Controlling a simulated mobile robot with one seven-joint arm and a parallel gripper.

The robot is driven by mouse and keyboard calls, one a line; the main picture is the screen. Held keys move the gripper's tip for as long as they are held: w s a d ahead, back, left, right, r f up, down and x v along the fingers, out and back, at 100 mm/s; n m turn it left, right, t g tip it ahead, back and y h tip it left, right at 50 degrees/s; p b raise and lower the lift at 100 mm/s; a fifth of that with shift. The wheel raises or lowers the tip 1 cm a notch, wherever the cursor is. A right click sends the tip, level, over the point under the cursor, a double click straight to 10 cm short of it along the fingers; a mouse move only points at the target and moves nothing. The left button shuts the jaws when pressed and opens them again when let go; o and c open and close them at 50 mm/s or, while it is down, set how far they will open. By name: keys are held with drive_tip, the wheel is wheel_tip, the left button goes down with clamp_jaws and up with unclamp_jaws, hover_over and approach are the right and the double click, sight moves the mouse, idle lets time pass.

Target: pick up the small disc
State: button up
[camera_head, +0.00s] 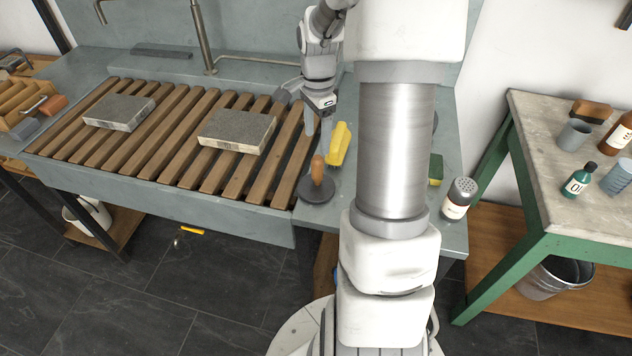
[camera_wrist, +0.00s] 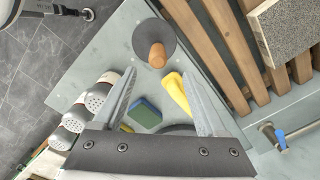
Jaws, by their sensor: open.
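The small disc (camera_head: 316,192) is dark grey and flat, with an upright wooden knob handle (camera_head: 318,168) on top. It lies on the grey counter beside the right end of the slatted rack. In the wrist view the disc (camera_wrist: 152,33) is at the top centre, beyond my fingertips, with its handle (camera_wrist: 157,55) pointing toward the camera. My gripper (camera_head: 319,130) is open and empty, above and behind the disc in the head view. In the wrist view its two fingers (camera_wrist: 157,80) stand wide apart. Nothing hides the handle.
A yellow tool (camera_head: 338,145) lies close behind the disc. A green-yellow sponge (camera_head: 436,169) and shakers (camera_head: 460,198) stand to the right. Two stone slabs (camera_head: 238,130) rest on the wooden slats (camera_head: 190,165). A tap (camera_head: 205,40) rises behind the rack.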

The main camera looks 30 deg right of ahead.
sight(317, 157)
wheel_tip(317, 157, down, 9)
drive_tip(key=shift+s+a+r, duration=0.1)
drive_tip(key=shift+r, duration=0.1)
clamp_jaws()
idle(0.6)
drive_tip(key=shift+r, duration=0.1)
idle(0.9)
